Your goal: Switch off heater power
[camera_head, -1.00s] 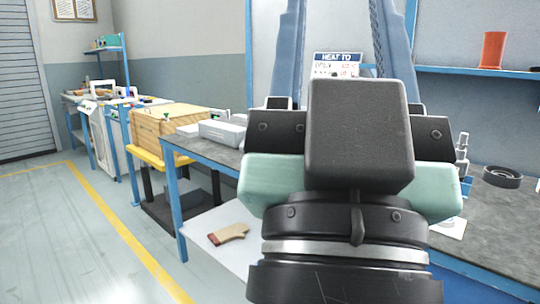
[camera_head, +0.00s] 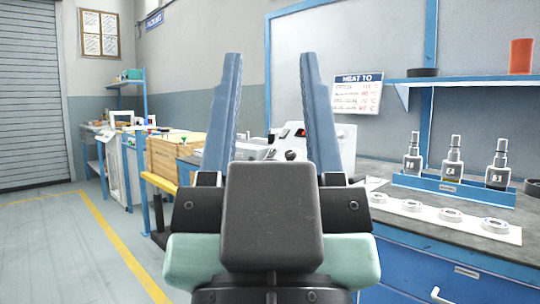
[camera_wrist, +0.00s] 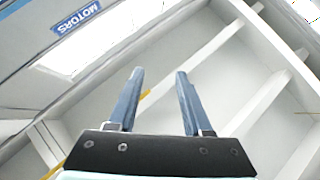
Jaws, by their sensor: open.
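My gripper (camera_head: 272,60) stands upright in the middle of the head view, its two blue-grey fingers apart with nothing between them. Its fingers also show in the wrist view (camera_wrist: 159,73), pointing at the ceiling. Behind the fingers, on the bench, is a light grey machine with a sloped control panel (camera_head: 343,146). A small red switch (camera_head: 301,132) and a dark round knob (camera_head: 291,155) show between the fingers. I cannot read any heater label or the switch's position. My gripper hides parts of the machine and is apart from it.
A "HEAT TO" sign (camera_head: 357,94) hangs behind. A wall shelf (camera_head: 470,79) is at right. A wooden crate (camera_head: 170,160) stands left. Floor at left is clear.

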